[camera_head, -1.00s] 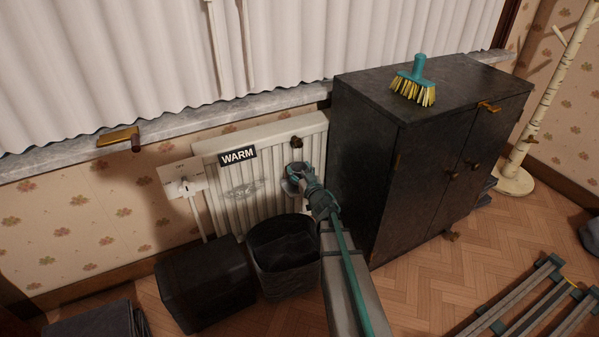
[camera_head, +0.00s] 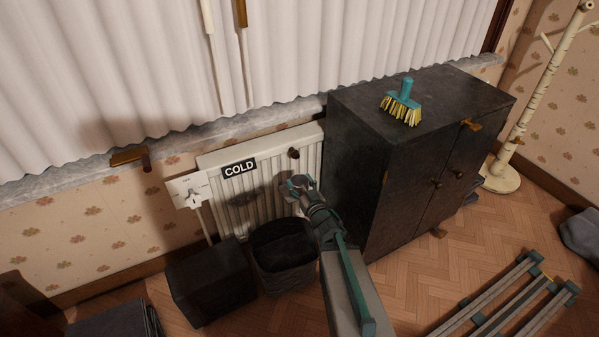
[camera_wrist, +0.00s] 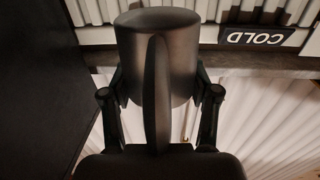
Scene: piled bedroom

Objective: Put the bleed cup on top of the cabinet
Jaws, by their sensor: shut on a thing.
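The bleed cup (camera_wrist: 155,62) is a dark grey metal cup with a curved handle. In the wrist view it sits between the fingers of my gripper (camera_wrist: 158,95), which is shut on it. In the head view my gripper (camera_head: 298,186) is in front of the radiator, left of the cabinet and below the level of its top; the cup (camera_head: 287,190) is small and partly hidden there. The cabinet (camera_head: 455,95) is dark, with two closed doors. The cup's inside is not visible.
A teal brush (camera_head: 402,104) with yellow bristles stands on the cabinet top near its front left; the rest is clear. The radiator (camera_head: 262,190) bears a COLD sign (camera_head: 239,168). A dark basket (camera_head: 284,262) and black box (camera_head: 212,282) stand below. A slatted frame (camera_head: 510,300) lies at right.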

